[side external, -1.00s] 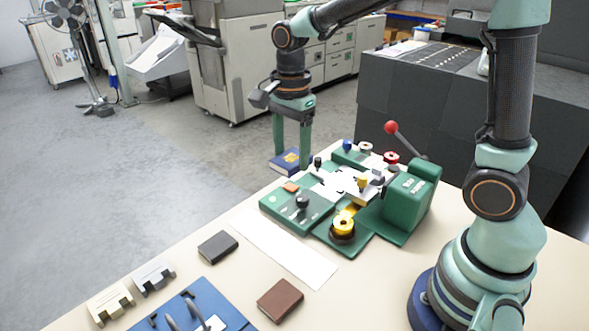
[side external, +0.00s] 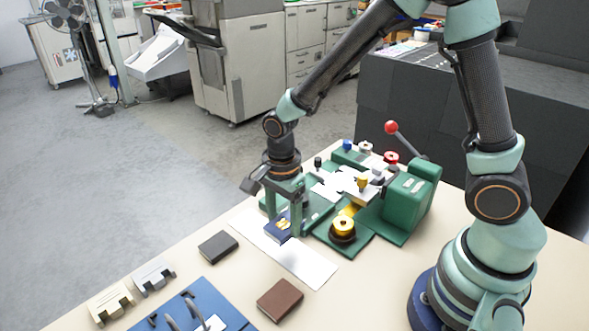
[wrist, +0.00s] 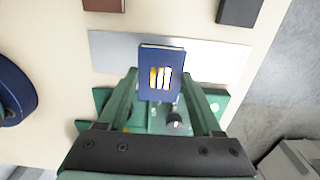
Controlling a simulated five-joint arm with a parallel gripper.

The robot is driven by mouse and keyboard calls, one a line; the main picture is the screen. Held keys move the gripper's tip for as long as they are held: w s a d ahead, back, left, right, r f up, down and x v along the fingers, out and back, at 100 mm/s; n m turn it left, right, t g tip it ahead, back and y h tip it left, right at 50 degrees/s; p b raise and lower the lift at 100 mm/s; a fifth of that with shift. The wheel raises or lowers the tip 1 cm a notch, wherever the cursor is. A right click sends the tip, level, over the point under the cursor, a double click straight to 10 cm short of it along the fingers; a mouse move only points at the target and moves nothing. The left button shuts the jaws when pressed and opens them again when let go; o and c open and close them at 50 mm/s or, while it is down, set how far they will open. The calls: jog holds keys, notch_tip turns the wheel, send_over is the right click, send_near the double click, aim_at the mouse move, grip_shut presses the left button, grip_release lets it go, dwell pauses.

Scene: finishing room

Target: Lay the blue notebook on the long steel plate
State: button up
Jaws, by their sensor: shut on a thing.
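The blue notebook (side external: 276,229), with yellow marks on its cover, is held between the fingers of my gripper (side external: 282,222). In the wrist view the notebook (wrist: 162,60) sits between the two fingertips (wrist: 162,80). The long steel plate (side external: 308,268) is a pale flat strip on the table in front of the green machine. In the wrist view the notebook's far edge overlaps the plate (wrist: 215,58). The notebook looks to be at or just above the plate's machine-side edge; I cannot tell whether it touches.
The green machine (side external: 408,208) with a red-knobbed lever stands just behind my gripper. A black notebook (side external: 218,247) and a brown notebook (side external: 280,299) lie on the near side of the plate. A blue fixture (side external: 228,312) and grey and beige blocks (side external: 153,276) are at the front left.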

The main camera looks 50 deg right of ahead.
aim_at(284, 248)
jog(key=shift+f, duration=2.7)
jog(key=shift+f, duration=0.1)
jog(key=o, duration=1.3)
jog(key=shift+c, duration=0.2)
notch_tip(284, 248, up, 12)
jog(key=shift+r, duration=0.15)
jog(key=s+d+r+n+t, duration=0.2)
jog(key=r+n, duration=0.4)
jog(key=n, duration=0.3)
jog(key=s+d+r+n+t, duration=0.3)
jog(key=d+r+n, duration=0.3)
jog(key=n, duration=0.3)
jog(key=shift+s+d+t, duration=0.25)
jog(key=shift+s+t, duration=0.05)
jog(key=shift+s, duration=0.45)
